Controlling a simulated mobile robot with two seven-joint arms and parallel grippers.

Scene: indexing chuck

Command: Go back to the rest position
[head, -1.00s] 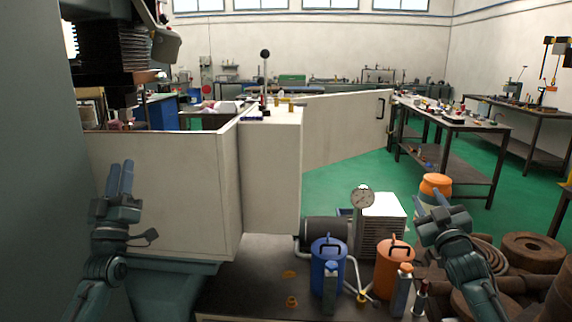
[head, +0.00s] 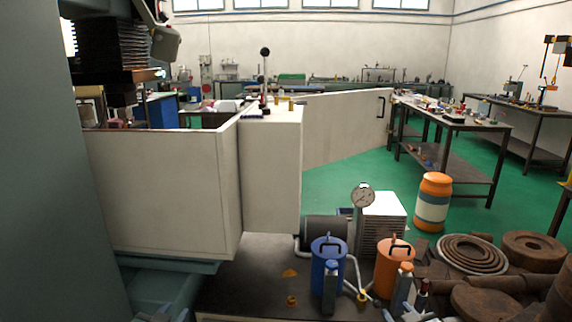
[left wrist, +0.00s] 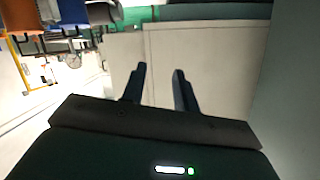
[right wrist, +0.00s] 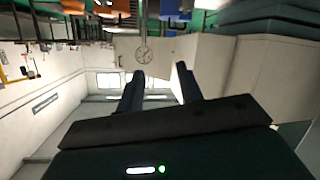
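My left gripper (left wrist: 160,85) shows in the left wrist view with its two fingers apart and nothing between them. A pale machine panel stands beyond the fingers. My right gripper (right wrist: 160,80) shows in the right wrist view, also with its fingers apart and empty. I see neither gripper touching anything.
The white machine enclosure (head: 165,190) stands at the left. Rusty rings (head: 532,250) and an orange-and-white drum (head: 432,205) are at the right. Green floor (head: 345,190) is clear behind.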

